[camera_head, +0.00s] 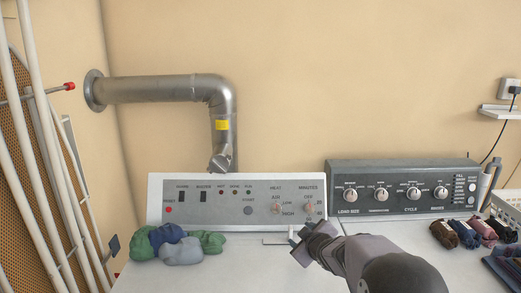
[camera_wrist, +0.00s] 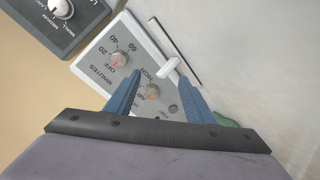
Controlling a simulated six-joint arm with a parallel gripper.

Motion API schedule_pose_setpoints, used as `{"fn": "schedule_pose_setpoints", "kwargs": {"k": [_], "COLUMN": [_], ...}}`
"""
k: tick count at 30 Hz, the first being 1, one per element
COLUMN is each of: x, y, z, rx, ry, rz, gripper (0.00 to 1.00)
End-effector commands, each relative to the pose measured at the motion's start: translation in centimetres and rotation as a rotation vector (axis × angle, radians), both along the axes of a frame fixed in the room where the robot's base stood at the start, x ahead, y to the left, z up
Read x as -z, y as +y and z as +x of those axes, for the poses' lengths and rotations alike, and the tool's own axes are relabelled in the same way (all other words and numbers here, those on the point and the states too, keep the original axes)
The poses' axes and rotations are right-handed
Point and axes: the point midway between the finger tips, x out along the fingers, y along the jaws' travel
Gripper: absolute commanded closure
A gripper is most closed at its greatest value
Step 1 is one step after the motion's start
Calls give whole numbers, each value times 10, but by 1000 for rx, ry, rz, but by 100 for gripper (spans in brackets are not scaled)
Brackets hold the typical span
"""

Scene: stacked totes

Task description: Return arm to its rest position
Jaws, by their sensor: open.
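My gripper (camera_head: 300,244) is in front of the right part of the grey dryer control panel (camera_head: 185,205), above the white machine top. In the wrist view its two blue fingers (camera_wrist: 152,95) are apart with nothing between them. Beyond the fingers, the panel's minutes and heat knobs (camera_wrist: 119,60) show, with a white handle-like bar (camera_wrist: 169,66) near the finger tips. I cannot tell whether the fingers touch the panel. My arm reaches in from the lower right in the head view.
A dark control panel (camera_head: 400,188) stands to the right. Green, blue and grey cloth bundles (camera_head: 178,245) lie at left; rolled dark cloths (camera_head: 463,233) lie at right. A metal duct (camera_head: 160,89) runs along the wall. White poles (camera_head: 42,120) stand at far left. The upper middle is free.

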Motion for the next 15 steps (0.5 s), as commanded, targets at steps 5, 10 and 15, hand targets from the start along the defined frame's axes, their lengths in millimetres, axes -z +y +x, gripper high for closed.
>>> {"fn": "schedule_pose_setpoints", "kwargs": {"k": [5,10,15], "x": [14,32,46], "y": [-12,-11,-8], "z": [-102,-208,-297], "rx": [228,392,517], "ry": [320,607,825], "rz": [70,128,181], "gripper": [51,51,51]}}
